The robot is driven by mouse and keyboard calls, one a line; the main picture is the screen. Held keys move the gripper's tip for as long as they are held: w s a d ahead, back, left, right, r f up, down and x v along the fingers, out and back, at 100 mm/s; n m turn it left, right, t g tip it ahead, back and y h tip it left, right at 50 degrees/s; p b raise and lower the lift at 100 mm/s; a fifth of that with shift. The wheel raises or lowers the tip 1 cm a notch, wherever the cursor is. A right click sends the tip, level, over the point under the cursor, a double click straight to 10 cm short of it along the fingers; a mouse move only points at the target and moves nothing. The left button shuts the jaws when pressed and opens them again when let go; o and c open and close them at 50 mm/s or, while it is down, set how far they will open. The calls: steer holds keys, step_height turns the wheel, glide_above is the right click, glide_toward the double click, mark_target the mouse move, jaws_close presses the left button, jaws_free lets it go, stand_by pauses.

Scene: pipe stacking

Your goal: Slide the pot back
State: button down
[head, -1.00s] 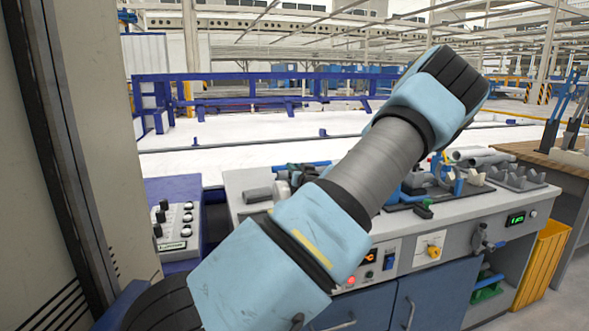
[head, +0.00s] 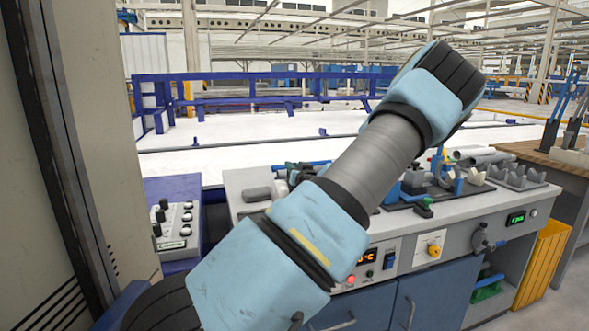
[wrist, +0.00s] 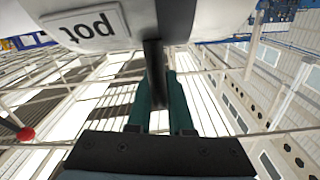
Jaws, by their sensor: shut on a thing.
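The pot (wrist: 120,22) fills the top of the wrist view as a pale body with an upside-down label reading "pot". A dark bar (wrist: 153,55), which looks like its handle, runs down from it between the two teal fingers of my gripper (wrist: 161,88). The fingers are shut on this bar. In the head view my arm covers the middle, and my gripper and the pot cannot be made out there. What lies under the pot is hidden.
A grey workbench (head: 465,214) with blue doors holds clamps and pipe pieces (head: 475,156). A control box (head: 178,217) with black knobs stands to the left, and a yellow bin (head: 541,262) to the right. A blue railing (head: 260,90) runs behind.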

steer(key=s+a+b, duration=0.3)
steer(key=s+a, duration=0.1)
steer(key=a, duration=0.5)
steer(key=shift+a, duration=0.2)
steer(key=c, duration=0.9)
jaws_free()
steer(key=shift+a, duration=0.1)
steer(key=shift+o, duration=0.2)
steer(key=b+v, duration=0.1)
steer(key=v, duration=0.9)
steer(key=shift+s+d+b, duration=0.2)
steer(key=shift+s+b, duration=0.1)
steer(key=shift+b, duration=0.05)
